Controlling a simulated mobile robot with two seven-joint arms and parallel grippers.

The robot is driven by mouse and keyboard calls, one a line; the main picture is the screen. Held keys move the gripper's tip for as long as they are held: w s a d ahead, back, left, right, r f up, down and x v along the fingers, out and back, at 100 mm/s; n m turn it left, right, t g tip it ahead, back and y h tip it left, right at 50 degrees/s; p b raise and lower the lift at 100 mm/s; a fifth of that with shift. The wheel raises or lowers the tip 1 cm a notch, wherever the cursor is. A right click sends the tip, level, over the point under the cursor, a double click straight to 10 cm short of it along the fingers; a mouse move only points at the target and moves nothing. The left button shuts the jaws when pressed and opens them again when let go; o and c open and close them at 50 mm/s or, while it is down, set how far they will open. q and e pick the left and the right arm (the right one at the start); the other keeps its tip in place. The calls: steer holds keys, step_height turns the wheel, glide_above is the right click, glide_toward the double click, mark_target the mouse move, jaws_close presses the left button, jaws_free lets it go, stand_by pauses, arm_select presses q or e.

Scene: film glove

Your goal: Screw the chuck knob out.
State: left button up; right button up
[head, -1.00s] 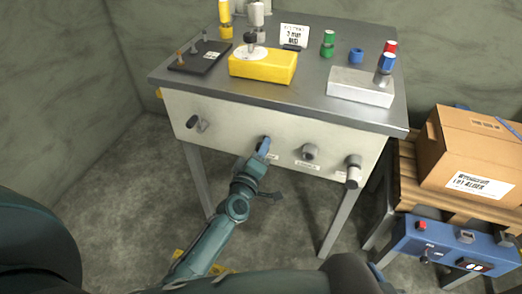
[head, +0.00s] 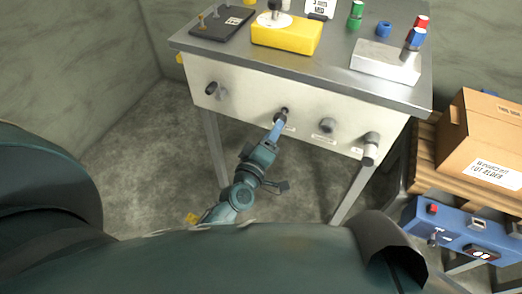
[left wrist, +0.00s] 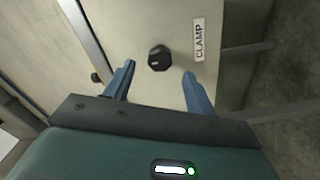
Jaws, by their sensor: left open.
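My left gripper (head: 279,122) is open in front of the table's front panel, just below a dark knob (head: 284,112). In the left wrist view the open gripper (left wrist: 159,72) has that black faceted knob (left wrist: 158,57) ahead between its fingertips, with a gap on each side. The label beside it (left wrist: 199,40) reads CLAMP. Other panel knobs are a dark one (head: 211,88) at left, a grey round one (head: 327,126) to the right and a grey cylindrical one (head: 371,148) at far right. Their labels are too small to read, so I cannot tell which is the chuck knob. My right gripper is not in view.
The metal tabletop (head: 335,60) holds a yellow block (head: 286,37), a dark plate (head: 221,23), a pale block (head: 386,63) and small coloured parts. A cardboard box (head: 483,135) on a pallet and a blue unit (head: 462,232) stand at right. Floor beneath the table looks clear.

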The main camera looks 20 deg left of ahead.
arm_select(q)
steer(key=s, duration=0.7)
steer(key=shift+s+a, duration=0.15)
steer(key=shift+s, duration=0.15)
